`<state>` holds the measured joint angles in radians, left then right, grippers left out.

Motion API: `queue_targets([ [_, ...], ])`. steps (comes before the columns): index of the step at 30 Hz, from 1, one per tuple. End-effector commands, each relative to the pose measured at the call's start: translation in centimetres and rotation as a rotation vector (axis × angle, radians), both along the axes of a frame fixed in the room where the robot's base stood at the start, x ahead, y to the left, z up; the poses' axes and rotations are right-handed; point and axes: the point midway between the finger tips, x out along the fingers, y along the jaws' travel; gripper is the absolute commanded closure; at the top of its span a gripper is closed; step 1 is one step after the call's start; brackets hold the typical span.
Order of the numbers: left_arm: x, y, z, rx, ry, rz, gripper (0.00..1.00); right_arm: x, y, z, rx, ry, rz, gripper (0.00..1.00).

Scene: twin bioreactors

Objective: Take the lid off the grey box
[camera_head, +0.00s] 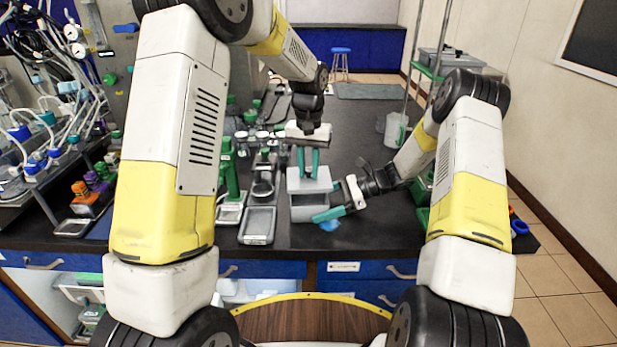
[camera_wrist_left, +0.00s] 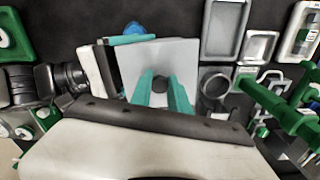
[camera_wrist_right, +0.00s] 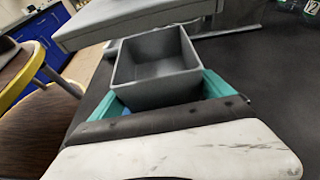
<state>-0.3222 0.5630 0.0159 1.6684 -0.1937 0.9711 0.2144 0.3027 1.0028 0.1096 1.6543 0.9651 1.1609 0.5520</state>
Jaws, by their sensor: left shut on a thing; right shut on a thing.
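The grey box (camera_wrist_right: 155,65) is open at the top, and its bare inside shows in the right wrist view. My right gripper (camera_wrist_right: 160,95) is shut on the box, one teal finger on each side; it also shows in the head view (camera_head: 330,202). The grey lid (camera_wrist_left: 185,58) is held above the box, with a gap between them in the right wrist view. My left gripper (camera_wrist_left: 161,92) points down and is shut on the dark knob (camera_wrist_left: 160,83) at the middle of the lid. In the head view the lid (camera_head: 309,181) covers part of the box (camera_head: 308,214).
Metal trays (camera_head: 257,225) and green-topped items (camera_head: 230,175) stand left of the box. A small blue thing (camera_head: 330,225) lies at the box's front right. A clear container (camera_head: 396,130) stands farther back. The dark bench top is free behind the box and at its front.

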Motion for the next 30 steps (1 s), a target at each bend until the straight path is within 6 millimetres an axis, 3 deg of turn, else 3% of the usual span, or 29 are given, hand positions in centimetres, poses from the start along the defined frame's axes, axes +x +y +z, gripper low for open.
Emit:
queue_targets([
  [7,-0.1,0.0,0.5,0.000,0.001,0.000,1.00,0.0,0.0,0.0,0.001,0.000,0.000,0.82],
  [8,0.0,0.0,0.5,0.000,0.001,0.000,1.00,0.0,0.0,0.0,0.001,0.000,0.000,0.06],
  [9,0.0,0.0,0.5,0.000,0.001,0.000,1.00,0.0,0.0,0.0,0.001,0.000,0.000,0.00],
  [20,0.0,0.0,0.5,0.000,0.001,0.000,1.00,0.2,-0.9,0.4,0.000,-0.002,-0.002,0.00],
  [30,0.0,0.0,0.5,0.000,0.001,0.000,1.00,0.7,-7.2,2.9,-0.002,-0.003,-0.003,0.00],
])
